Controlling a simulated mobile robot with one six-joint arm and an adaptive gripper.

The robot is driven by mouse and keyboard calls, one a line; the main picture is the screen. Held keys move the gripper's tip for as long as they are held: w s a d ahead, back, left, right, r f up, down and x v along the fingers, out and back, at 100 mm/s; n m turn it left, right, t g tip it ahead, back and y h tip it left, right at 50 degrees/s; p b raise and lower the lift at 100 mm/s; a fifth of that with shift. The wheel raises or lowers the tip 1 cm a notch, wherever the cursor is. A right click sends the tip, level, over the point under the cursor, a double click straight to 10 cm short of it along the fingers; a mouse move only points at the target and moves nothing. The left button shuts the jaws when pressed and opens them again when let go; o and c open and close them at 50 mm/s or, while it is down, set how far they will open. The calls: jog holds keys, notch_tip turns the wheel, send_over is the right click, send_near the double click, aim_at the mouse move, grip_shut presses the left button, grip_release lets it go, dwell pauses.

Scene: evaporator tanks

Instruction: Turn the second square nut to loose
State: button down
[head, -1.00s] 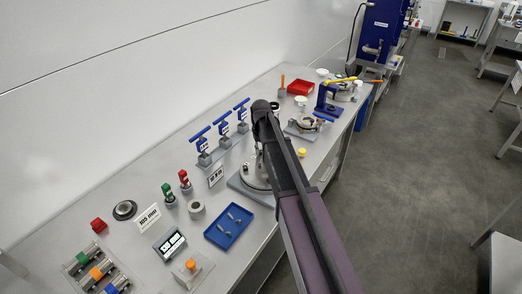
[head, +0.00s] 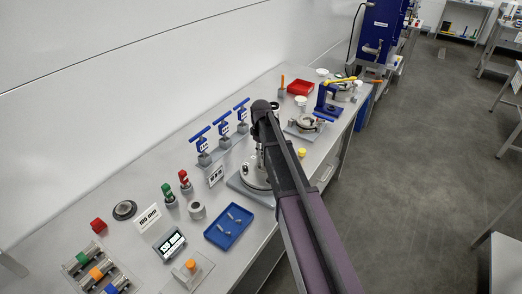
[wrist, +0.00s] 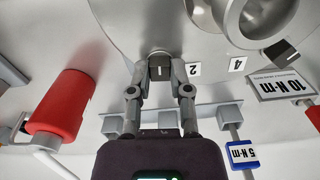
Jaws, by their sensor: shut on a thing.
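In the wrist view, my gripper (wrist: 158,75) is shut on a small dark square nut (wrist: 159,64) with a pale line on its face. The label "2" (wrist: 193,70) is right beside it, on the round grey flange (wrist: 125,25). Another dark square nut (wrist: 287,54) sits further right, past the label "4" (wrist: 237,64). A metal pipe neck (wrist: 225,25) rises from the flange. In the head view, my arm hides the nuts and my fingers. Part of the flange's grey base (head: 240,190) shows beside my arm.
Blue T-handled tools (head: 223,128) stand behind the flange; a "5 N·m" tag (wrist: 242,155) and a "10 N·m" sign (wrist: 285,86) show in the wrist view. A red cylinder (wrist: 60,102) is at left there. A blue tray (head: 228,227) lies in front.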

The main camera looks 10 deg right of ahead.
jog(key=shift+n, duration=0.5)
jog(key=c, duration=0.6)
grip_release()
jog(key=shift+o, duration=0.2)
jog(key=shift+m, duration=0.3)
